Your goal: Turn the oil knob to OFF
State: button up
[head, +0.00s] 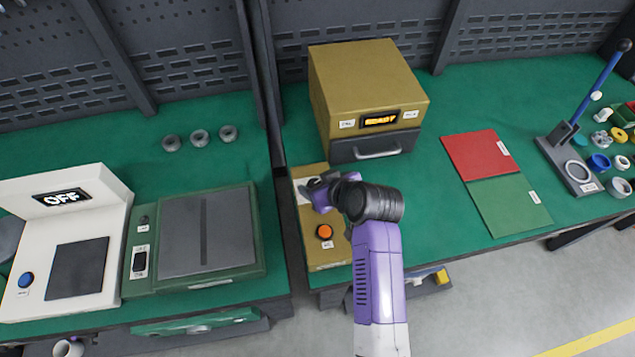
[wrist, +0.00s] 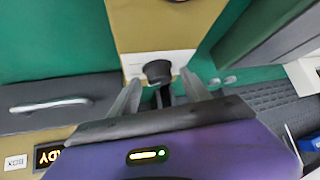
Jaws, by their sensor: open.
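A black knob (wrist: 158,71) sits on a white label plate (wrist: 180,58) on a tan control panel (wrist: 158,27) in the wrist view. My gripper (wrist: 160,80) is open, with one finger on either side of the knob. I cannot tell whether the fingers touch it. The knob's pointer and setting are not readable.
A tan box (head: 365,85) with a lit display (head: 380,121) and a dark handled drawer (head: 375,146) stands behind the panel. An orange button (head: 324,231) is nearby. A red and green mat (head: 508,205) lies right; a green machine (head: 255,260) stands left.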

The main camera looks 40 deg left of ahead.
grip_shut()
jog(key=shift+f+b, duration=0.1)
jog(key=shift+b, duration=0.25)
jog(key=shift+w+f+n+g+b, duration=0.15)
jog(key=shift+w+n+g+b, duration=0.1)
jog(key=shift+n+g+b, duration=0.65)
jog(key=n+g+b, duration=0.1)
jog(key=b, duration=0.2)
jog(key=n+g+b, duration=0.1)
jog(key=n+b, duration=0.1)
jog(key=b, duration=0.1)
jog(key=shift+w+f+n, duration=0.15)
jog(key=shift+w+n, duration=0.05)
jog(key=shift+n, duration=0.1)
jog(key=n+g+b, duration=0.3)
jog(key=n+b, duration=0.1)
jog(key=b, duration=0.3)
jog(key=shift+w+h, duration=0.1)
jog(key=shift+h, duration=0.2)
jog(key=n+g+b, duration=0.1)
jog(key=b, duration=0.1)
jog(key=n+h+b, duration=0.1)
jog(key=b, duration=0.1)
jog(key=shift+a+r+g+b, duration=0.1)
jog(key=shift+r+g+b, duration=0.2)
jog(key=shift+g, duration=0.1)
jog(key=shift+n+b, duration=0.35)
jog(key=shift+n, duration=0.05)
